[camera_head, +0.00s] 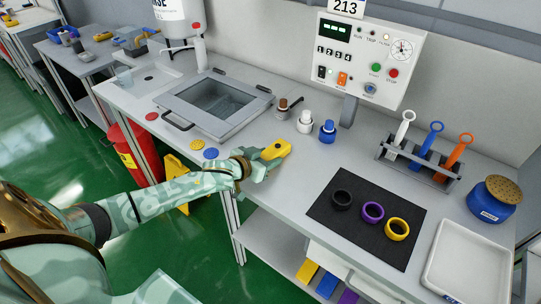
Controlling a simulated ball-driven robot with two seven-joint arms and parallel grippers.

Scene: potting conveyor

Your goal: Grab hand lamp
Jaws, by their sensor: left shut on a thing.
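The hand lamp (276,149) appears to be the yellow piece at the end of my left arm, near the front edge of the grey bench. My left gripper (262,162) is shut on it. The fingers hide its lower part, and I cannot tell whether it is clear of the bench top. My right gripper is not in view.
A black mat (365,248) with black, purple and yellow rings lies to the right. A rack (418,163) holds several coloured tools. A blue bottle (327,131) and a white bottle (305,121) stand behind the lamp. A sink unit (216,101) is at the left.

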